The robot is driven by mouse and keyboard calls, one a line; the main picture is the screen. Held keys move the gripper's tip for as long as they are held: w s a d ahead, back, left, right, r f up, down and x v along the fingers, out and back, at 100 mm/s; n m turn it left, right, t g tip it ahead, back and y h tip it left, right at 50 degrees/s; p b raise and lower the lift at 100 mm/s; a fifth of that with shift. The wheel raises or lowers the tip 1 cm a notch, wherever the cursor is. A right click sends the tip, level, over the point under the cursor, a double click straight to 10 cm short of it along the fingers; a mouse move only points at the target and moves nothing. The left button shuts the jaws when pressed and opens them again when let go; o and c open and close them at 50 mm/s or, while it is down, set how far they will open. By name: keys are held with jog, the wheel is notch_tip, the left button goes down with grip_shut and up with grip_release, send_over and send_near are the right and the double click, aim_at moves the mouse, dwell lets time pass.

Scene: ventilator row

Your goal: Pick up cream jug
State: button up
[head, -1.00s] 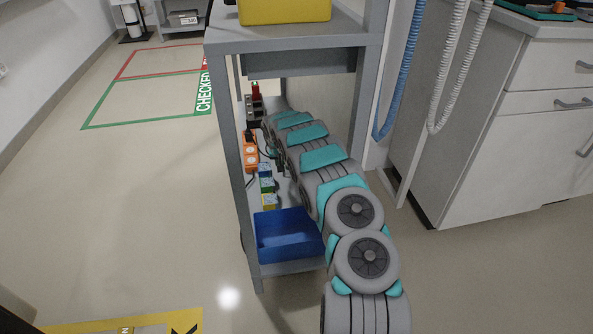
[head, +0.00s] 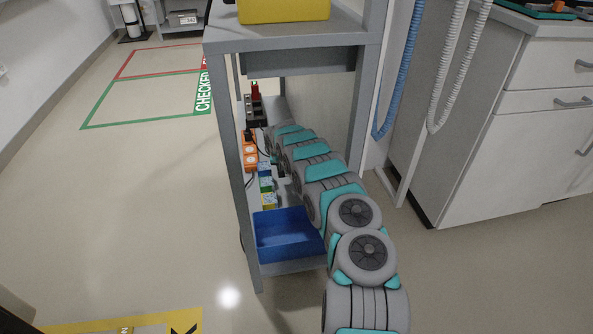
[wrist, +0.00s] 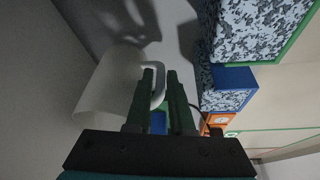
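A pale, plain vessel, which I take for the cream jug (wrist: 105,92), shows at the left of the wrist view. Its white loop handle (wrist: 160,72) points toward my gripper. My gripper (wrist: 161,80) has its two dark fingers apart, with the outer bar of the handle between them. I see no clear grip on the handle. In the head view my arm reaches into the lower shelf of the grey cart, and its links hide most of that shelf. I cannot make out the jug clearly there.
The grey cart's posts (head: 358,110) stand close beside my arm. A blue bin (head: 285,235) is at the shelf's front. Speckled boxes (wrist: 255,35) stand right of my gripper. The floor at left is clear.

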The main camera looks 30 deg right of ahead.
grip_shut()
dwell(1.1)
